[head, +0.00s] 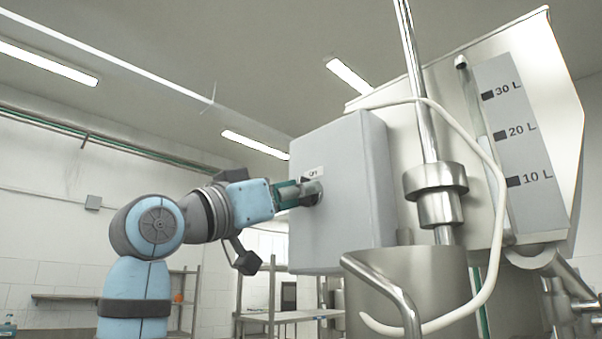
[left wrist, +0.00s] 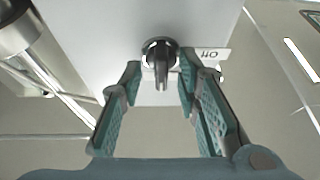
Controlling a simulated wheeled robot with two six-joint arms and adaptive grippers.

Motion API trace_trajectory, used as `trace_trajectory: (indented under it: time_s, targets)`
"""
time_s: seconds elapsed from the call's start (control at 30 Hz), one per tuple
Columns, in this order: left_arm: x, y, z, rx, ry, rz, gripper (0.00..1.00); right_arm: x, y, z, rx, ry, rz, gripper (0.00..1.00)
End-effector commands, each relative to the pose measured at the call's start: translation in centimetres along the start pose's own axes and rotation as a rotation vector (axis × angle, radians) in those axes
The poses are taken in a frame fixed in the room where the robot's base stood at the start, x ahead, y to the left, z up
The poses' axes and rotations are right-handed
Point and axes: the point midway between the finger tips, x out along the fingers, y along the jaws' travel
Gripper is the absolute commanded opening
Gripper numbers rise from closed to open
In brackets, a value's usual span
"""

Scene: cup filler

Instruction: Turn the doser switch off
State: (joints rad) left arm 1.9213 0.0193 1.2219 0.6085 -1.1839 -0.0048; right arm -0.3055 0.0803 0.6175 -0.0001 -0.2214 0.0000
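The doser switch (left wrist: 160,58) is a dark round knob with a grip bar on the face of a grey control box (head: 345,225). In the left wrist view the bar points down the picture. A white label (left wrist: 212,54) reading "Off" is beside it, upside down. In the head view the label (head: 316,172) is above the switch. My left gripper (left wrist: 160,78) is open, its teal fingers on either side of the knob with gaps visible. In the head view my left gripper (head: 301,192) reaches the box face and largely hides the switch. My right gripper is not in view.
A steel hopper (head: 450,75) with litre marks stands behind the box. A vertical pipe (head: 419,90), a pale hose (head: 492,180) and a steel cylinder (head: 420,275) are right of the box. Metal shelves (head: 290,316) stand at the back.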

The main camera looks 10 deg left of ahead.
Motion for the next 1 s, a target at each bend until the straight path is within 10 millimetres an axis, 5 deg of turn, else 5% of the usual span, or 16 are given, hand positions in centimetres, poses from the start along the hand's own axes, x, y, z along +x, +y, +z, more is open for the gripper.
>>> trace_trajectory:
  time_s: [0.33, 0.53, 1.0]
  targets:
    - [1.14, -0.08, 0.05, 0.001, 0.001, -0.002, 0.30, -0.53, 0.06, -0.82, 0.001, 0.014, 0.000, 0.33]
    - [1.10, -0.09, 0.05, 0.001, 0.001, -0.003, 0.00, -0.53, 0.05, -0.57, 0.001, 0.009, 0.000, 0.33]
    - [1.09, -0.07, 0.18, -0.039, -0.002, -0.019, 0.00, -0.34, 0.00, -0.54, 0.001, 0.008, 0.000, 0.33]
